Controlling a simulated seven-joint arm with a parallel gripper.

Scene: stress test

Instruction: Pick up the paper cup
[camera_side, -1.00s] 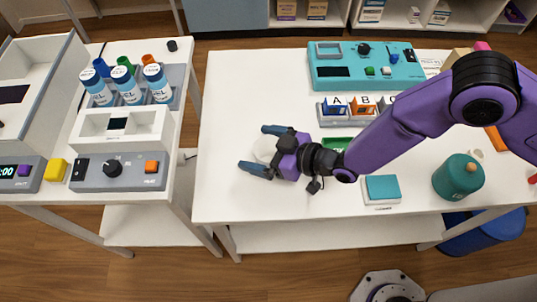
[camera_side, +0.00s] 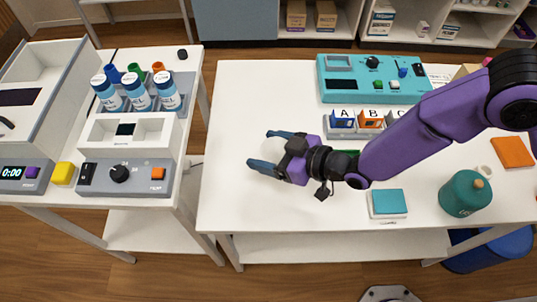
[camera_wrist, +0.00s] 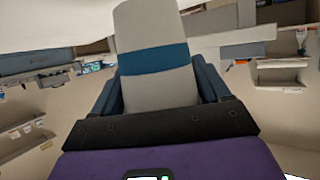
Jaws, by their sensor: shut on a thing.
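The paper cup (camera_wrist: 152,50) is off-white with a blue band and shows in the wrist view between my two fingers. My gripper (camera_wrist: 160,88) is shut on it, with one dark blue finger on each side. In the side view my gripper (camera_side: 262,150) is over the left part of the white table, with its fingers pointing left. The cup is hard to make out there against the white top. The side view does not clearly show how high the cup is.
A teal panel device (camera_side: 375,80) and lettered A, B, C blocks (camera_side: 371,118) stand behind the arm. A teal box (camera_side: 388,202) and a green canister (camera_side: 466,193) are at the front right. The table's left part is clear.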

